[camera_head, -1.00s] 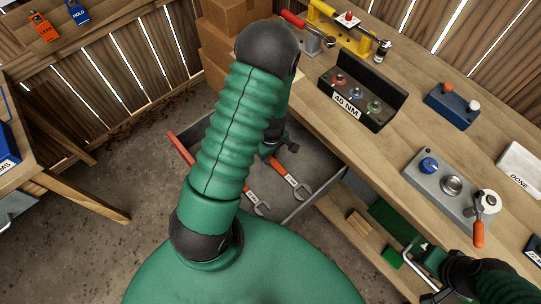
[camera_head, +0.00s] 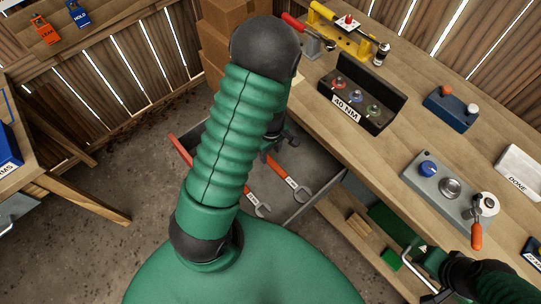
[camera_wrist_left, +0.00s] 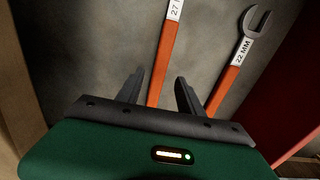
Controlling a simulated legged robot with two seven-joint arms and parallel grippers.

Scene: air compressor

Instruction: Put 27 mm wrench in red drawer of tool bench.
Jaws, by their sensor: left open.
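The 27 mm wrench (camera_wrist_left: 164,60) shows in the left wrist view as an orange handle with a white "27" label; its head is out of frame. A 22 mm wrench (camera_wrist_left: 238,68) lies to its right.
The wooden bench (camera_head: 330,130) holds a 40 NM box (camera_head: 362,95), a grey panel with a blue knob (camera_head: 440,190) and a blue block (camera_head: 452,106). Cardboard boxes (camera_head: 232,20) stand behind the drawer. Another table (camera_head: 60,190) is at the left, with open floor between.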

